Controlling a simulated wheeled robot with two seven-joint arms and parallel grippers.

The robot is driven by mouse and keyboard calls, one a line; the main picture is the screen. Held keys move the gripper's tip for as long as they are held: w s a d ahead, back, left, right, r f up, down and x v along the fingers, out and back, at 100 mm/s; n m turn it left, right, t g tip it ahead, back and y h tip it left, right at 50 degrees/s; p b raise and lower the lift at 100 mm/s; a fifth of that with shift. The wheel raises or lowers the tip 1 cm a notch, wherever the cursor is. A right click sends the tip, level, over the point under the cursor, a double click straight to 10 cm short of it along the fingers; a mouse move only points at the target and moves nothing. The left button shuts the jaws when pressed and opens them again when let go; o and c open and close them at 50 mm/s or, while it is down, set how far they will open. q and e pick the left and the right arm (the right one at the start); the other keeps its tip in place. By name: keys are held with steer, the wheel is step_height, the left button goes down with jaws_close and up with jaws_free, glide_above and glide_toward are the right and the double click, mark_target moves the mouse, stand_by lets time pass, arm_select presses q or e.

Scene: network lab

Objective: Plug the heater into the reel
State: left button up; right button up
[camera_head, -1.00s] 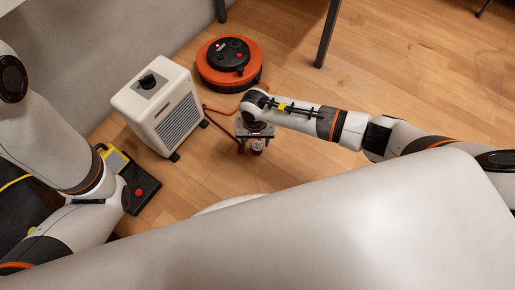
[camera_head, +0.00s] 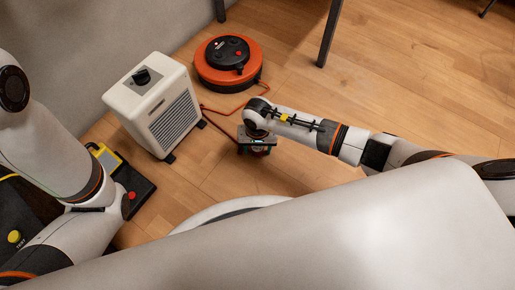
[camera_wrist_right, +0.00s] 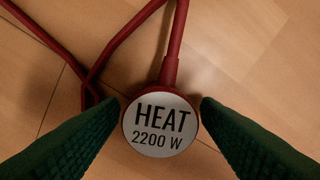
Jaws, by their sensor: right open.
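The white heater (camera_head: 158,105) stands on the wooden floor at the left in the head view. The orange reel (camera_head: 228,62) with a black top lies to its right, farther back. My right gripper (camera_head: 257,150) is in front of the reel, low over the floor. In the right wrist view its green finger pads (camera_wrist_right: 160,115) are open, one on each side of a round plug (camera_wrist_right: 160,126) marked HEAT 2200 W. The plug has a red cord (camera_wrist_right: 170,62). Whether the pads touch it I cannot tell. My left gripper is not in view.
A dark table leg (camera_head: 328,35) stands to the right of the reel. A black box with a red button (camera_head: 134,190) and yellow parts lies at the left by my left arm. The floor at the right is clear.

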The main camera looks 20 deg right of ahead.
steer(key=c, duration=1)
step_height(320, 180, up, 9)
steer(key=p, duration=0.6)
steer(key=shift+r+p, duration=0.2)
steer(key=shift+p, duration=0.2)
steer(key=shift+r, duration=0.35)
